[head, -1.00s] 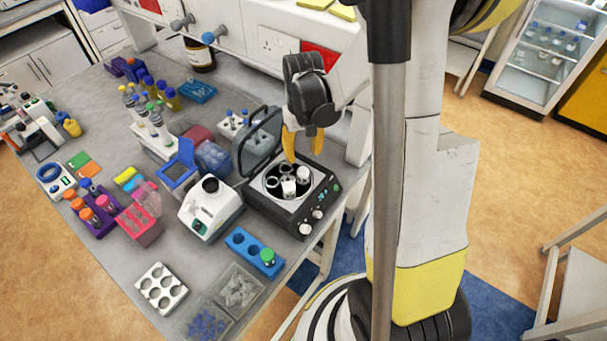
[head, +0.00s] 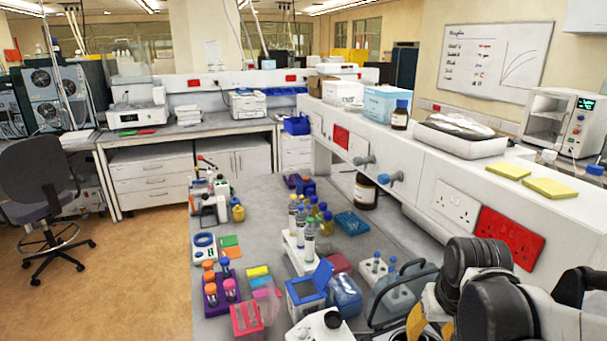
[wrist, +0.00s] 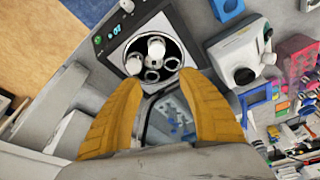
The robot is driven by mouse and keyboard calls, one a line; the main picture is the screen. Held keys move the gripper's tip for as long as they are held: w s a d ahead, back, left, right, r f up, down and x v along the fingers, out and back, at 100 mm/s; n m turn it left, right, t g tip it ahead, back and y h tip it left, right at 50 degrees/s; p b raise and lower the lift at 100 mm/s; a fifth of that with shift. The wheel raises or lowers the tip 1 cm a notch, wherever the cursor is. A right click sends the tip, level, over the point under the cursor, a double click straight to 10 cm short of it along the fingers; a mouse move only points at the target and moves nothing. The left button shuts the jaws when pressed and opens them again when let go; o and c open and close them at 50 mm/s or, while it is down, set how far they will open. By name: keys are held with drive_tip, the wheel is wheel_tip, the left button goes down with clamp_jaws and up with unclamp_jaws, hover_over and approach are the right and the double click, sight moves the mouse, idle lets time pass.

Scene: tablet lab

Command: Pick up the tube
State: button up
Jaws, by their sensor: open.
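In the wrist view, the yellow fingers of my gripper (wrist: 158,80) are spread apart with nothing between their tips. Ahead of the tips is the round rotor of a centrifuge (wrist: 122,52) with its lid up. Two white-topped tubes, one (wrist: 156,48) and another (wrist: 133,65), stand in the rotor; other rotor holes look empty. Other tubes stand in a white rack (head: 297,256) and a purple rack (head: 221,300).
A white device (wrist: 240,58) stands right of the centrifuge in the wrist view. The raised lid is under the fingers. In the head view, a blue-lidded box (head: 306,292) and a small tube rack (head: 385,275) crowd the bench. A white shelf (head: 440,165) runs behind.

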drive_tip(key=s+a+f+t+b, duration=0.3)
drive_tip(key=s+a+b, duration=0.3)
drive_tip(key=s+b, duration=0.1)
drive_tip(key=shift+f+n+b, duration=0.35)
drive_tip(key=shift+f+n, duration=0.05)
drive_tip(key=shift+s+a+f+t+y+b, duration=0.15)
drive_tip(key=shift+s+a+t+y+b, duration=0.2)
drive_tip(key=shift+t, duration=0.15)
drive_tip(key=shift+c, duration=0.5)
drive_tip(key=w+d+g+p, duration=0.2)
drive_tip(key=w+d+p, duration=0.1)
drive_tip(key=d, duration=0.1)
drive_tip(key=w+d+r+n+g+p, duration=0.1)
drive_tip(key=w+d+g+p, duration=0.1)
drive_tip(key=w+d+p, duration=0.1)
drive_tip(key=w+d+r+n+g+p, duration=0.1)
drive_tip(key=w+d+g+p, duration=0.2)
drive_tip(key=w+d, duration=0.2)
drive_tip(key=shift+w+d+r, duration=0.1)
drive_tip(key=shift+d, duration=0.7)
wheel_tip(320, 180, down, 6)
drive_tip(key=shift+d+r+b, duration=0.1)
drive_tip(key=shift+b, duration=0.5)
wheel_tip(320, 180, down, 5)
drive_tip(key=shift+f+b, duration=0.2)
drive_tip(key=shift+b, duration=0.75)
clamp_jaws()
